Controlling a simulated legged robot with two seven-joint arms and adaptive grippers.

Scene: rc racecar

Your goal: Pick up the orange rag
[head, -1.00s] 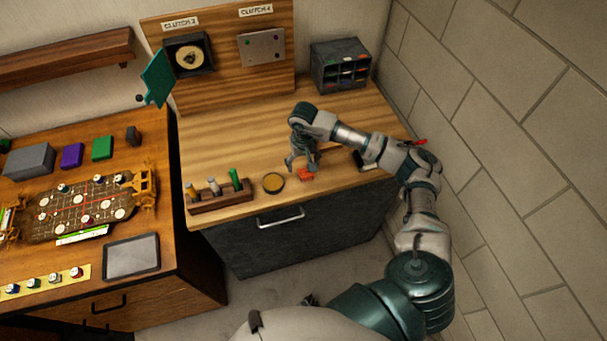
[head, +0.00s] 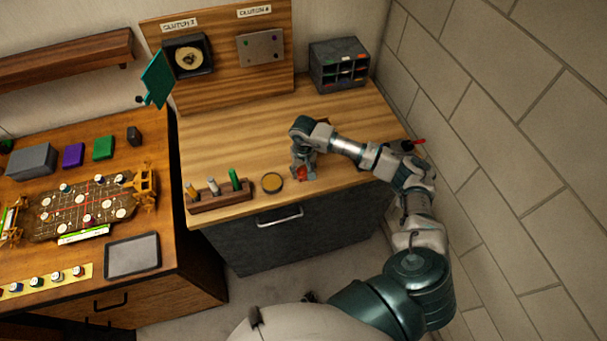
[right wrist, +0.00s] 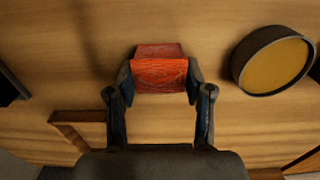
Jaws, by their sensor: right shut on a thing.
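The orange rag (right wrist: 159,73) is a small red-orange folded piece, gripped between the two fingertips of my right gripper (right wrist: 160,84) in the right wrist view. In the head view the rag (head: 303,174) shows at the fingertips of my right gripper (head: 303,171), over the front part of the right wooden worktop. The right gripper is shut on the rag and points down. I cannot tell whether the rag is still touching the worktop. My left gripper is not in view.
A round yellow-topped tin (head: 272,182) stands just left of the rag; it also shows in the right wrist view (right wrist: 273,62). A wooden rack (head: 219,196) with several tools is further left. A dark organizer (head: 340,65) stands at the back right. The worktop's middle (head: 240,125) is clear.

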